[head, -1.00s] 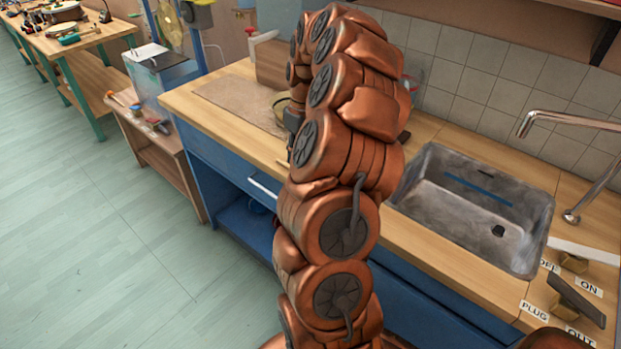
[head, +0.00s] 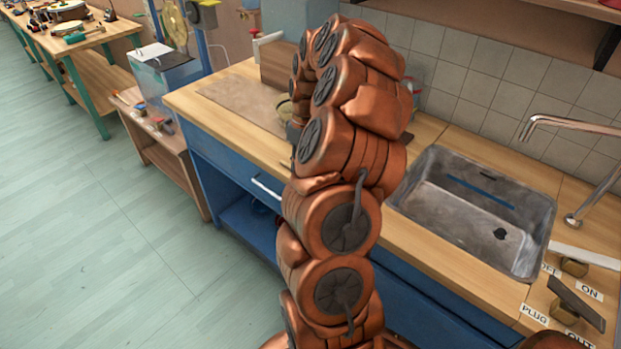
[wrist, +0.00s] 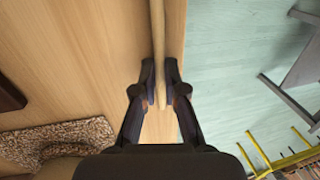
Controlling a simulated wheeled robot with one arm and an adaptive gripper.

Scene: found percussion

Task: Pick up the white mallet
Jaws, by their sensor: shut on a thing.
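In the wrist view my gripper (wrist: 161,88) is shut on a pale wooden stick (wrist: 157,40), which looks like the handle of the white mallet. The stick runs from the top edge of the picture down between the two dark fingers, along the front edge of the counter. No mallet head shows, so its colour cannot be told. In the head view my arm hides the mallet and most of my gripper, which is over the counter's front part. I cannot tell whether the stick touches the counter.
The wooden counter (head: 225,115) has a brown mat (head: 240,98) at its left and a metal sink (head: 470,210) at its right. A speckled mat (wrist: 60,138) and yellow bars (wrist: 285,158) show in the wrist view. Floor (head: 90,220) is open at left.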

